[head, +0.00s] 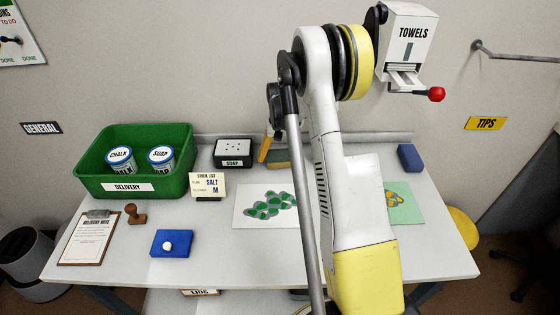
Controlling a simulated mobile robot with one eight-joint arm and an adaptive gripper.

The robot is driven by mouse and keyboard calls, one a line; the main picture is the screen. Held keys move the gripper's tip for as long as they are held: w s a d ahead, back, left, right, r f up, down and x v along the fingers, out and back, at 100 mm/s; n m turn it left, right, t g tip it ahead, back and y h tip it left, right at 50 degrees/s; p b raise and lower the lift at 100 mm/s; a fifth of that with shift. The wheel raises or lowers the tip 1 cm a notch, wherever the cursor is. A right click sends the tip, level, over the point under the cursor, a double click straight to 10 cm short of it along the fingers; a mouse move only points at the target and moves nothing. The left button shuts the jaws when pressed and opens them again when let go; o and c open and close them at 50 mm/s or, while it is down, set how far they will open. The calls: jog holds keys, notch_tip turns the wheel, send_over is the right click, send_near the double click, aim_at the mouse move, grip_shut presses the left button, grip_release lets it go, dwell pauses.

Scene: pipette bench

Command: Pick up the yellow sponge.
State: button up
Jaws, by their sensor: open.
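A yellow slab (264,150), which looks like the yellow sponge, stands at the back of the bench, right of the black soap box. It is small in the head view and seems upright or tilted. My gripper (274,132) is small and partly hidden, just above and behind the yellow slab. It is open. I cannot tell whether its fingers touch the slab.
A green delivery crate (178,192) with two tubs stands at left. A black soap box (233,151), order card (208,185), stamp (135,213), clipboard (97,216) and blue pad (160,242) are around it. A blue block (409,157) lies right. The front middle is clear.

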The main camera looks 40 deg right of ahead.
aim_at(280, 154)
jog(key=c, duration=1)
jog(key=shift+r, duration=0.1)
notch_tip(280, 154, up, 10)
jog(key=p, duration=0.3)
jog(key=shift+p, duration=0.35)
jog(key=shift+o, duration=0.3)
jog(key=shift+c, duration=0.4)
